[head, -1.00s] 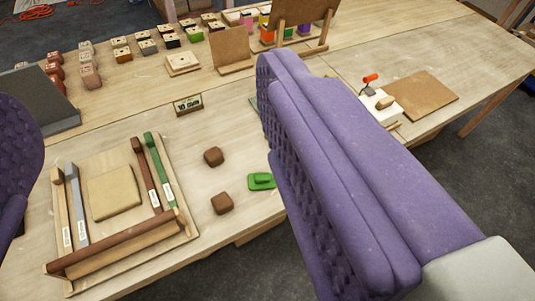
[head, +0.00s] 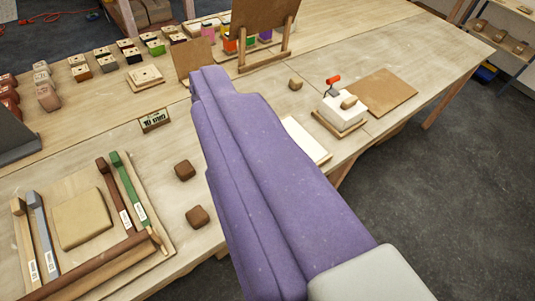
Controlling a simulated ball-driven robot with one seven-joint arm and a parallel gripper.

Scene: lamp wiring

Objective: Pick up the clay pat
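A tan, square pat with rounded edges (head: 82,218), which looks like the clay pat, lies flat on a wooden tray (head: 75,182) at the lower left. Wooden, grey, dark red and green bars with tags lie around it. One purple padded finger of my gripper (head: 265,185) crosses the middle of the view, right of the pat and apart from it. The other finger is outside the picture on the left, so the two are wide apart. Nothing shows held. The purple finger hides part of the table.
Two brown lumps (head: 185,170) (head: 197,216) lie between tray and finger. A small sign (head: 154,121) stands behind. Several coloured blocks line the back. A white block with a red-handled tool (head: 343,110) and a brown board (head: 380,93) are at right. A grey slab (head: 15,140) is at left.

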